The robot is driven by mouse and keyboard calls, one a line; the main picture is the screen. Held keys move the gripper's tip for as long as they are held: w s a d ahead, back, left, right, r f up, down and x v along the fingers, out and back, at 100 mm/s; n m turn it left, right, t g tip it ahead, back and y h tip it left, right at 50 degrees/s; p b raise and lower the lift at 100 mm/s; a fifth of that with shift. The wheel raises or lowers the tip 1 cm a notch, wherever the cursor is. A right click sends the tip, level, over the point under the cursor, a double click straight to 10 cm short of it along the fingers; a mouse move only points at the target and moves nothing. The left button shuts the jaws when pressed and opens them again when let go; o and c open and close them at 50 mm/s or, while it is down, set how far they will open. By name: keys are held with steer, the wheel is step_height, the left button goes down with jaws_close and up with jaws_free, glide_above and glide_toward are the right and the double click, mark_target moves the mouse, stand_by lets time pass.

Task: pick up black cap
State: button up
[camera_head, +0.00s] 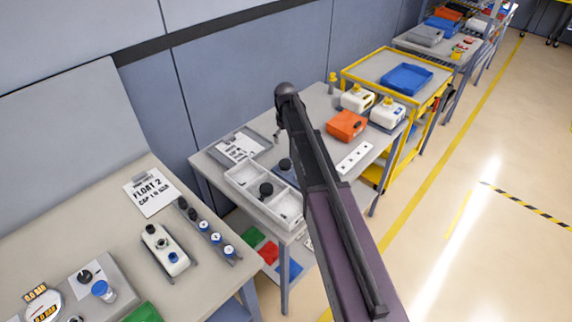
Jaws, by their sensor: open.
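A round black cap (266,189) sits in the middle part of a white divided tray (238,188) on the middle bench. A second dark round piece (285,164) lies just behind the tray, beside my arm. More black caps show on the left bench: one at the end of a small rack (207,232) and one on a white bottle (164,250). My arm rises across the middle of the view. Only a small grey part of what appears to be my gripper (277,136) shows at the arm's left edge, above the bench and apart from the tray. Its fingers are mostly hidden.
A clipboard with a printed sheet (240,148) lies behind the tray. An orange box (346,125), white jugs (357,98) and a white strip (354,158) stand right of my arm. A yellow cart with a blue tray (406,78) is beyond. The floor at right is clear.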

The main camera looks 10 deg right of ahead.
mark_target(285, 163)
step_height(285, 163, down, 9)
steer(key=b, duration=0.8)
steer(key=shift+r+b, duration=0.2)
steer(key=shift+b, duration=0.1)
steer(key=shift+f, duration=0.1)
stand_by(0.4)
steer(key=shift+w+f+b, duration=0.15)
steer(key=shift+f+b, duration=2.35)
steer(key=shift+b, duration=0.1)
steer(key=c, duration=0.9)
steer(key=shift+r, duration=0.1)
step_height(285, 163, up, 10)
steer(key=p, duration=1)
